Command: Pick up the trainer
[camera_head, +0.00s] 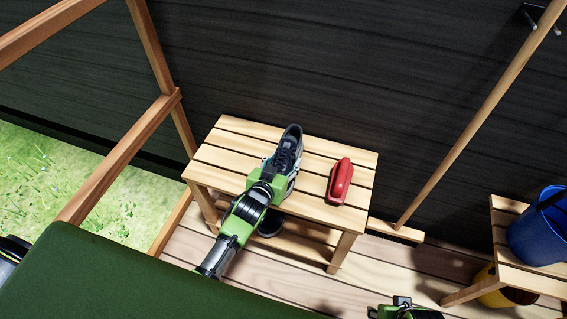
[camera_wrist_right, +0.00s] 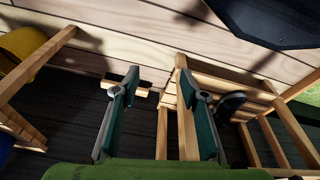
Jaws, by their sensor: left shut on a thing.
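The trainer (camera_head: 288,150) is dark grey with a pale sole and sits at the back of the slatted wooden bench (camera_head: 235,135). My left gripper (camera_head: 279,168) is shut on its near end, and my green and black arm hides part of it. I cannot tell whether the trainer touches the slats or is slightly raised. My right gripper (camera_wrist_right: 160,82) is open and empty in the right wrist view, with its two fingers well apart. Part of my right arm shows at the bottom of the head view.
A red object (camera_head: 341,180) lies on the bench to the right of the trainer. A dark item (camera_head: 270,228) is on the lower shelf. A broom-like pole (camera_head: 470,125) leans at the wall. A blue bucket (camera_head: 540,235) stands on a wooden stand at right.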

